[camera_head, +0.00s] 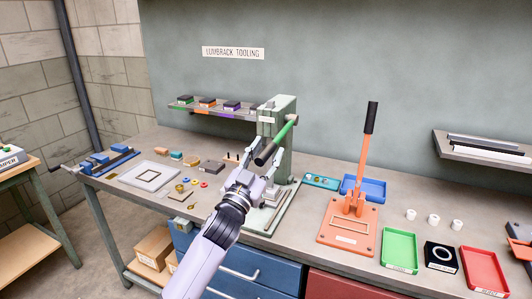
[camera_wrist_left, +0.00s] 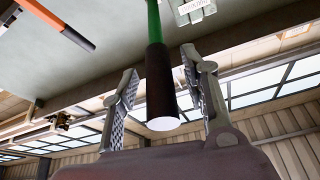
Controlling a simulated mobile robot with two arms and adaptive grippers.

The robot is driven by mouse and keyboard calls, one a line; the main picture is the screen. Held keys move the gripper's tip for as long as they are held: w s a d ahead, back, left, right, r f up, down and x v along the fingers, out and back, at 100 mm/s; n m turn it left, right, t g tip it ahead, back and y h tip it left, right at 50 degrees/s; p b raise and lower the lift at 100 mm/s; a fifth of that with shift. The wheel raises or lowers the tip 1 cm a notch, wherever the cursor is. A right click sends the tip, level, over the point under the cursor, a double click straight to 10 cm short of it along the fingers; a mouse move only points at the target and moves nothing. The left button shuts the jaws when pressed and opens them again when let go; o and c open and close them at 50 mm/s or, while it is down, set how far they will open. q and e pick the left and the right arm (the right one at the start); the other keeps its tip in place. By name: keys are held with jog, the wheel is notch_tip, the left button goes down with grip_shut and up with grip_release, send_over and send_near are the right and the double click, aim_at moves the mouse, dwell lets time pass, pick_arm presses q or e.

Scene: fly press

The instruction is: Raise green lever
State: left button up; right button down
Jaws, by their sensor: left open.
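The green lever (camera_head: 285,129) sticks out from the pale green press (camera_head: 283,115) and slopes down toward me, ending in a black grip (camera_head: 265,154). My left gripper (camera_head: 262,172) is just below and in front of the grip. In the left wrist view the lever's green shaft (camera_wrist_left: 154,22) and black grip (camera_wrist_left: 160,85) hang down between the two open fingers (camera_wrist_left: 162,95). The grip's pale end faces the camera. I cannot tell if a finger touches it. My right gripper is not in view.
An orange lever (camera_head: 362,165) on an orange base stands to the right. Green (camera_head: 399,250) and red (camera_head: 484,271) trays lie at the front right. Small parts and a blue vise (camera_head: 108,160) lie to the left. A shelf (camera_head: 215,109) is behind the press.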

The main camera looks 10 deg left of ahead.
pick_arm(q)
jog(key=shift+c, duration=0.3)
grip_shut()
dwell(0.6)
